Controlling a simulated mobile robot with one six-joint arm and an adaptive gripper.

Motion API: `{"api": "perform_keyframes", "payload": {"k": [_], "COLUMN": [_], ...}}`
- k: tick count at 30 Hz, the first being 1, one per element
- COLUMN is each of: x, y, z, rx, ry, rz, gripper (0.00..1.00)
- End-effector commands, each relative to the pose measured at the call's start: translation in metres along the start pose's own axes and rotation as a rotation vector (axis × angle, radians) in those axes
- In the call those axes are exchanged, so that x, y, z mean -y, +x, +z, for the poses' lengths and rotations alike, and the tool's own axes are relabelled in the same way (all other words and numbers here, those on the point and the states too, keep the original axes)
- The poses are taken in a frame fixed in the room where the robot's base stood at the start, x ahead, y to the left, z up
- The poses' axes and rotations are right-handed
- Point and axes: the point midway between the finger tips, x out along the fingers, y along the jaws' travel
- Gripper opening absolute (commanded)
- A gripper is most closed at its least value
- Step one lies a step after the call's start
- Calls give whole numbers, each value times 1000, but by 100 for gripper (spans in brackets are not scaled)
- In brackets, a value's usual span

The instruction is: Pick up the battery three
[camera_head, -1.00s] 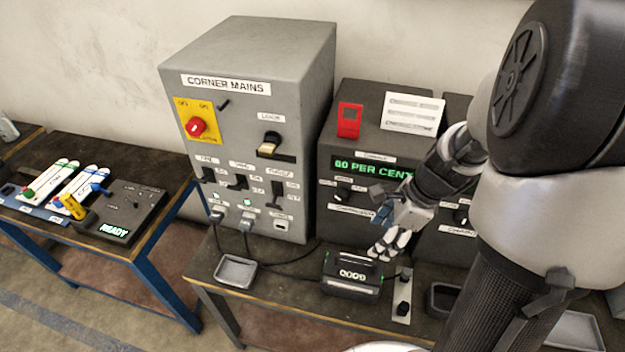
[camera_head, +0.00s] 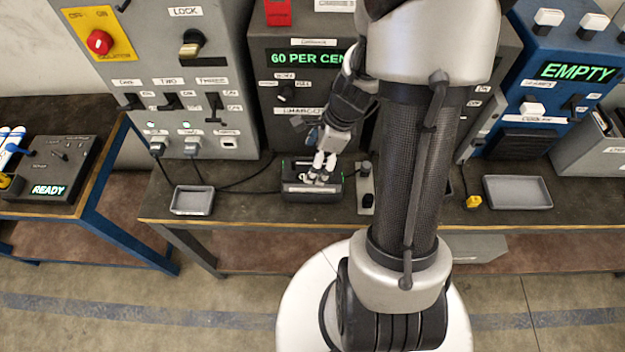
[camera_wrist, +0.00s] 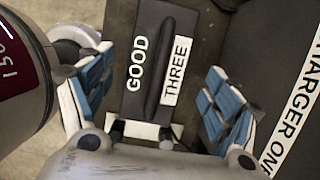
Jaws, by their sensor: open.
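Battery three (camera_head: 312,194) is a dark box standing on the bench in front of the charger cabinet. In the wrist view the battery (camera_wrist: 148,50) carries white labels reading GOOD and THREE, with a raised dark handle bar between them. My gripper (camera_head: 320,176) is right at the top of the battery. In the wrist view my gripper (camera_wrist: 158,92) is open, its blue-padded fingers on either side of the box, with space visible between pads and handle. Whether any finger touches the box I cannot tell.
A small switch plate (camera_head: 366,190) sits just right of the battery. A grey tray (camera_head: 193,201) lies to the left, with cables behind it. Another grey tray (camera_head: 517,192) and a yellow plug (camera_head: 474,202) lie to the right. The charger cabinet (camera_head: 270,75) stands close behind.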

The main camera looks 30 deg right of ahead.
Motion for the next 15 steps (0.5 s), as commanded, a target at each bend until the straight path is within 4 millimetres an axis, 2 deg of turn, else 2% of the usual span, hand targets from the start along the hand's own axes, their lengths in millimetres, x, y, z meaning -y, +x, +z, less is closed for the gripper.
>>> {"api": "perform_keyframes", "payload": {"k": [7,10,15], "x": [-4,-4,-3], "y": [41,47,45], "z": [7,7,8], "rx": [-1,-1,0], "ry": [-1,0,0], "rz": [4,1,0], "gripper": [82,82,82]}}
